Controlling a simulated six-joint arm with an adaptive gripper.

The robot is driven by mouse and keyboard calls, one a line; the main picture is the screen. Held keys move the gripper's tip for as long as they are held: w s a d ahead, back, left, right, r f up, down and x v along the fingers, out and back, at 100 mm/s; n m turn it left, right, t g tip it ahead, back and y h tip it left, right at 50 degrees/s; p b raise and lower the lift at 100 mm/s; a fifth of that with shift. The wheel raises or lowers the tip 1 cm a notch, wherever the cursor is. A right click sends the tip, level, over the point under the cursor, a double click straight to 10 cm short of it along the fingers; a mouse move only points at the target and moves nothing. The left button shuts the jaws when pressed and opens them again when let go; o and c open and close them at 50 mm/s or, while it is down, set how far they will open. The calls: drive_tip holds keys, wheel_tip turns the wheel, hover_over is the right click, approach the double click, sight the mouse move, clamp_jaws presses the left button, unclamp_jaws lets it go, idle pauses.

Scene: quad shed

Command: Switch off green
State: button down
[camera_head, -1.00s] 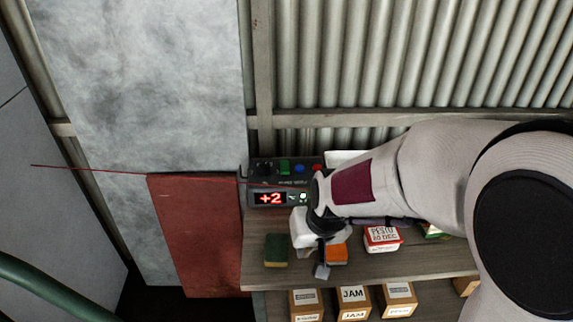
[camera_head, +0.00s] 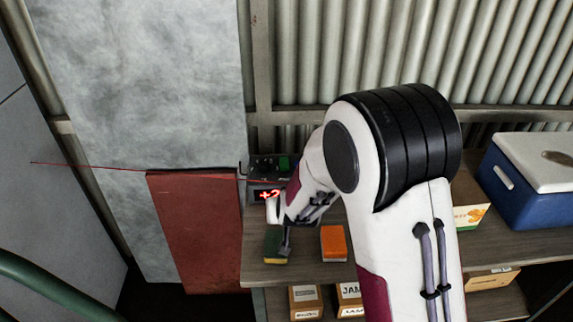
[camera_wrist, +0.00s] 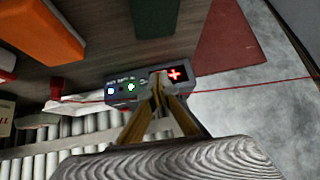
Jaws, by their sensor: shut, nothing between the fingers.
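A dark grey switch box (camera_head: 258,172) stands on the wooden shelf against the wall. Its red display (camera_head: 268,194) is lit and reads "+2" in part. A green switch (camera_head: 284,163) shows on its top face; my arm hides the box's right part. In the wrist view the box (camera_wrist: 151,88) shows a lit blue light (camera_wrist: 109,91) and a lit green light (camera_wrist: 131,88) on its front. My gripper (camera_wrist: 157,78) is shut and empty, its tips in front of the box beside the display. I cannot tell whether they touch it.
A green sponge-like block (camera_head: 275,246) and an orange block (camera_head: 333,243) lie on the shelf in front of the box. A red panel (camera_head: 195,232) stands left. A blue cooler (camera_head: 530,190) sits far right. A thin red line crosses near the box.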

drive_tip(key=w+d+r+t+h, duration=0.1)
drive_tip(key=w+d+r+t, duration=0.1)
drive_tip(key=w+r+t, duration=0.3)
drive_tip(key=w+r, duration=0.3)
drive_tip(key=w, duration=0.1)
drive_tip(key=shift+d+r+m+t, duration=0.2)
drive_tip(key=shift+r+m+t, duration=0.1)
drive_tip(key=shift+r+m, duration=0.1)
drive_tip(key=shift+w+f, duration=0.1)
drive_tip(key=shift+w, duration=0.05)
hover_over(287, 170)
drive_tip(key=shift+f, duration=1.8)
drive_tip(key=shift+s+a+f, duration=0.1)
drive_tip(key=shift+s+f, duration=0.1)
drive_tip(key=shift+f, duration=1.8)
drive_tip(key=shift+f, duration=0.1)
